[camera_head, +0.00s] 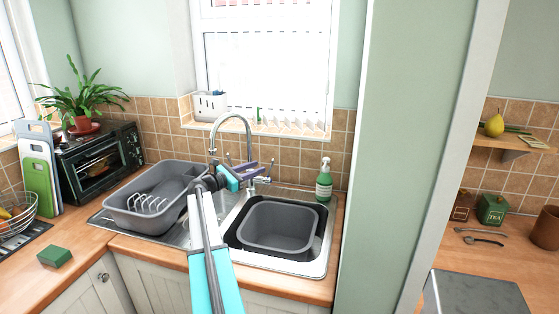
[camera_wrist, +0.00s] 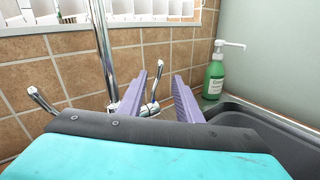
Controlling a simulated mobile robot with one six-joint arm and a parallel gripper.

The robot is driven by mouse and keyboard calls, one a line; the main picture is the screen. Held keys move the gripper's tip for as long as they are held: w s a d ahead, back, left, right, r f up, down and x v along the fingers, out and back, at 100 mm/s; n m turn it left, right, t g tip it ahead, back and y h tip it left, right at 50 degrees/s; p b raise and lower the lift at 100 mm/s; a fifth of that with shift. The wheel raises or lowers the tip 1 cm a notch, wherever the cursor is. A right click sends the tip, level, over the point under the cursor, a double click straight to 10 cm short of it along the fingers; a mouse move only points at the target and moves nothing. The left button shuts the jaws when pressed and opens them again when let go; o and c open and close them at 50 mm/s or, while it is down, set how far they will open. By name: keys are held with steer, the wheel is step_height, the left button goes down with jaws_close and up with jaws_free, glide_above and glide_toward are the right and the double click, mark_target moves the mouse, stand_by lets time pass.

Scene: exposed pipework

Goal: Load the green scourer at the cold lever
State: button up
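The green scourer (camera_head: 54,256), a small green block, lies on the wooden worktop at the left in the head view, well away from my gripper. My gripper (camera_head: 250,168) is at the sink's mixer tap (camera_head: 234,118). In the wrist view its two purple fingers (camera_wrist: 168,70) stand apart, with no object held. A chrome tap lever (camera_wrist: 153,92) shows between or just behind the fingers; contact cannot be told. Another chrome lever (camera_wrist: 42,100) stands left of the spout. I cannot tell from markings which lever is cold.
A grey basin (camera_head: 280,226) sits in the sink, and a grey dish rack (camera_head: 150,200) stands on the drainer. A green soap bottle (camera_head: 324,182) stands right of the tap. A toaster oven (camera_head: 100,155) and chopping boards (camera_head: 40,170) stand at the left. The window sill is behind the tap.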

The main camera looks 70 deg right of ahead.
mark_target(270, 171)
steer(key=shift+d, duration=0.1)
steer(key=p+x, duration=0.4)
steer(key=x, duration=0.9)
steer(key=shift+d, duration=0.25)
jaws_close()
